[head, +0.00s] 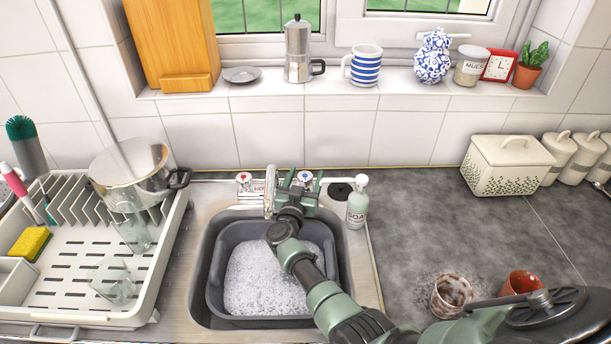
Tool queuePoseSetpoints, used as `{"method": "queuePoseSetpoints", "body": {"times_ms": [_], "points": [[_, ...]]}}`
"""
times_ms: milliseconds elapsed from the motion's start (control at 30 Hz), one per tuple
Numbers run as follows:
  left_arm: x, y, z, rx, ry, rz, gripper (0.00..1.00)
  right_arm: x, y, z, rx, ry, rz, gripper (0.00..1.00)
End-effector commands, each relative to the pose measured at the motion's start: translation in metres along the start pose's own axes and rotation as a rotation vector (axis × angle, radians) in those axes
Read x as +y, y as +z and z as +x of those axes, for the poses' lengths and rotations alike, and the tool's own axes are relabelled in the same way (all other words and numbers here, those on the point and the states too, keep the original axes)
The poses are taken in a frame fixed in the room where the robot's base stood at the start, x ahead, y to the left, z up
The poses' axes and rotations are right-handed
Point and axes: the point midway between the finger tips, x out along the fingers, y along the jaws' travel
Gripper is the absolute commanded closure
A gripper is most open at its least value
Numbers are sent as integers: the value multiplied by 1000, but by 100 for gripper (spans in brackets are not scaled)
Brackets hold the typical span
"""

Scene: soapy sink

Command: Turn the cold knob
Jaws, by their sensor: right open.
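The chrome faucet (270,190) stands at the back of the sink. A knob with a red and white top (243,178) is left of the spout, beside a partly covered label that seems to begin "HO". My left gripper is not in view.
A grey basin (214,262) of suds sits in the sink under my right arm. A dish rack (90,318) with a pot (130,165) is left.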

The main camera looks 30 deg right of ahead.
Motion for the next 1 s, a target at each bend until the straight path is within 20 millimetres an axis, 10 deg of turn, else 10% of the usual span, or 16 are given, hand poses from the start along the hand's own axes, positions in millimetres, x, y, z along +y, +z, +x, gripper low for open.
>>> {"method": "queuePoseSetpoints", "body": {"times_ms": [500, 733, 1000], "points": [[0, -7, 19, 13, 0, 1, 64, -1, -1, 27, 0, -2, 2, 35], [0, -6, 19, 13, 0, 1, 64, -1, -1, 27, 0, -2, 3, 94], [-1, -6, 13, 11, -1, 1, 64, -1, -2, 27, -1, -28, 2, 97]]}}
